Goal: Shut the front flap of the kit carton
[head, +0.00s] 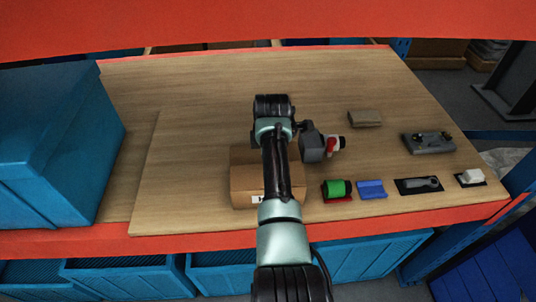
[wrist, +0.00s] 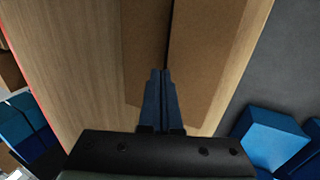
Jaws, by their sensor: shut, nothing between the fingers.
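The kit carton (head: 241,183) is a brown box with a white label low on its front, standing near the front edge of the wooden table. My arm crosses over it and hides much of its top and right side. In the wrist view, two brown cardboard panels of the carton (wrist: 206,55) lie side by side with a narrow dark gap between them. I cannot tell which panel is the front flap or how far it is folded. My gripper (wrist: 160,75) is shut and empty, its fingertips over the panels near the gap; contact is unclear. The head view hides its fingertips.
A large blue bin (head: 50,140) stands at the left. The table's back left is clear.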

